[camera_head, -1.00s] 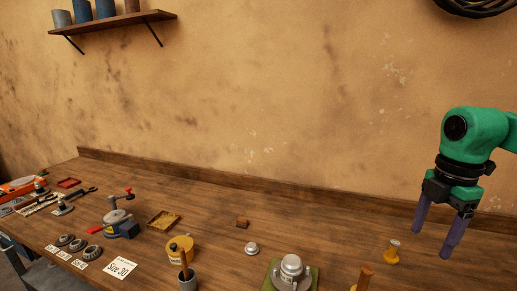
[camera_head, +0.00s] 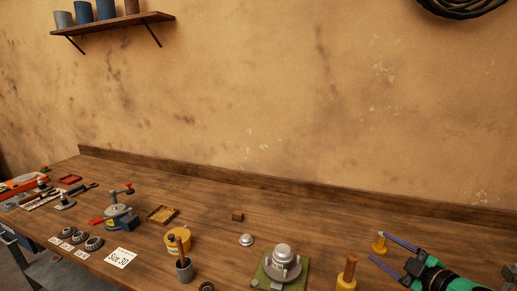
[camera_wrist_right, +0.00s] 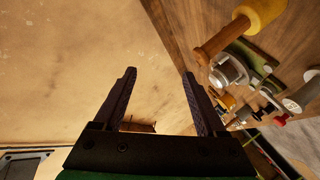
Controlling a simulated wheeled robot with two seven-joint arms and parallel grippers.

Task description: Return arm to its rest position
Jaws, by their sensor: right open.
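My right gripper (camera_head: 378,249) is at the lower right of the head view, its two dark fingers apart and pointing left. Nothing is between the fingers. In the right wrist view the gripper (camera_wrist_right: 160,85) is also open and empty, with the wall (camera_wrist_right: 70,60) beyond it. A small yellow piece (camera_head: 380,243) stands on the bench just beside the far fingertip in the head view; I cannot tell if they touch. My left gripper is in neither view.
A wooden-handled yellow tool (camera_head: 346,272) and a grey hub on a green plate (camera_head: 281,268) stand left of the gripper. The back middle of the bench is mostly clear.

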